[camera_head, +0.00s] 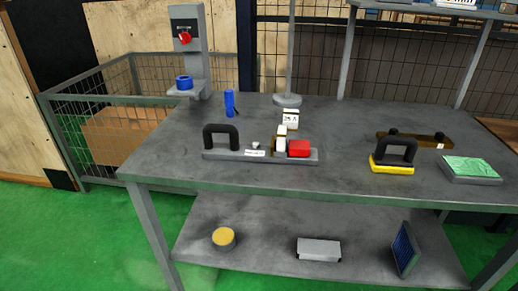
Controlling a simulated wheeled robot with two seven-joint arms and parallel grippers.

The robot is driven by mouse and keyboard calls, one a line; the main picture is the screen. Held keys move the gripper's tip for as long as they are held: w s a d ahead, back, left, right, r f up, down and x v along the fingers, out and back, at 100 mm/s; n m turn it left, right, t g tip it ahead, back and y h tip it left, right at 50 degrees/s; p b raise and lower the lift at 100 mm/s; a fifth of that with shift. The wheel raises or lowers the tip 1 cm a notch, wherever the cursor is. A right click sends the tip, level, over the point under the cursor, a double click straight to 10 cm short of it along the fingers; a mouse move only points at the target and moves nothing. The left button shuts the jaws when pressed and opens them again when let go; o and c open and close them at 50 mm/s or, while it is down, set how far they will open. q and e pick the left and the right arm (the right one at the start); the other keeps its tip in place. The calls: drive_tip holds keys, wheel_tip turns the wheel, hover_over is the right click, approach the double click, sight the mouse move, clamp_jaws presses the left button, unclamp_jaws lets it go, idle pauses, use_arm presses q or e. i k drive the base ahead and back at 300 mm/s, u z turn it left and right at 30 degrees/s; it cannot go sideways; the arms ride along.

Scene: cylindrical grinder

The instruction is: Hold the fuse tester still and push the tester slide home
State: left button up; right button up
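What looks like the fuse tester is a long grey base (228,155) lying flat near the front middle of the table. A black arched handle (221,130) stands at its left end. A red block (299,148), probably the tester slide, sits on its right part, close beside an upright white and brown piece (281,139). I cannot tell how far in the red block is. A small white label marks the base's front. A white block with dark lettering (290,117) stands just behind. Neither of my grippers is in view.
A yellow block with a black handle (392,168), a brown bar (430,141) and a green-topped pad (470,168) lie to the right. The grey tabletop (345,165) is clear between the tester and yellow block.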

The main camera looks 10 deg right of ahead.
sight(296, 148)
drive_tip(key=k, duration=1.3)
drive_tip(key=z, duration=0.9)
drive_tip(key=i, duration=1.65)
drive_tip(key=u, duration=0.8)
drive_tip(key=k, duration=0.5)
drive_tip(key=u, duration=1.55)
drive_tip(key=i, duration=1.3)
drive_tip(key=z, duration=0.3)
